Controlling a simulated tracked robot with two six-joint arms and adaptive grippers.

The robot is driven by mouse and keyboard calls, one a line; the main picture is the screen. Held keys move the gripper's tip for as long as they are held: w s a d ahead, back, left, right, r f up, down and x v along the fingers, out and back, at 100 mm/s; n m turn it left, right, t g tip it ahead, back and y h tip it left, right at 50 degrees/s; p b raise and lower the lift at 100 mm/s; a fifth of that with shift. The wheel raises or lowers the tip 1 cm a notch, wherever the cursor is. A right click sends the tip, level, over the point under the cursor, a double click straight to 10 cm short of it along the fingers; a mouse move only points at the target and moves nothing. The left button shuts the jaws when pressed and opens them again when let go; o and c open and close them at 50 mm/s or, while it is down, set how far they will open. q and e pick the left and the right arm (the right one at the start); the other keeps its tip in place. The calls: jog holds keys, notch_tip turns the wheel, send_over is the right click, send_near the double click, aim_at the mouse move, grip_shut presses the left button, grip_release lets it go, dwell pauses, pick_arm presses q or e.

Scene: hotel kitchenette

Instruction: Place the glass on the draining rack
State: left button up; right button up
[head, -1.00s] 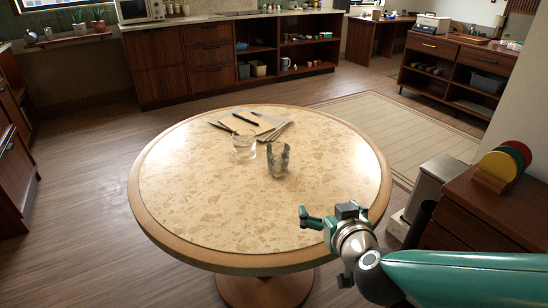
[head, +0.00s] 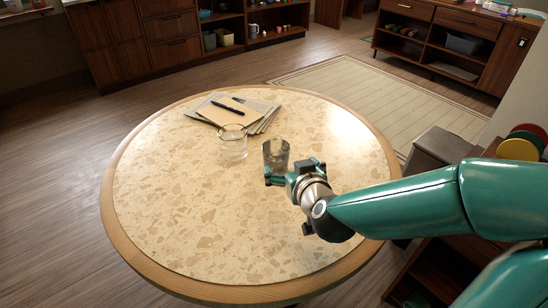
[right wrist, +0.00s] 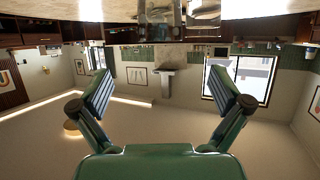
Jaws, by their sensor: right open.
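A grey-tinted tumbler (head: 276,150) stands upright on the round table, right of a clear glass (head: 232,146) that is also upright; I cannot tell which one the task means. My right gripper (head: 293,171) is open and low over the table, just in front of the tinted tumbler, whose lower part it partly hides. In the right wrist view, which looks upside down, the two fingers (right wrist: 165,92) are spread with nothing between them. Glassy shapes (right wrist: 204,12) show at the top edge there. My left gripper and a draining rack are not visible.
The round table (head: 190,220) has free room at its left and front. Papers with a pen (head: 236,108) lie behind the glasses. A grey bin (head: 437,150) and a wooden cabinet stand to the right. Shelves (head: 250,25) line the back.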

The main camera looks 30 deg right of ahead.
aim_at(279, 156)
jog(key=p+x, duration=0.5)
jog(key=x, duration=0.2)
jog(key=shift+w, duration=0.2)
jog(key=shift+p+x, duration=0.4)
jog(key=shift+x, duration=2.6)
jog(key=shift+r, duration=0.1)
jog(key=c, duration=1.5)
jog(key=shift+r, duration=0.1)
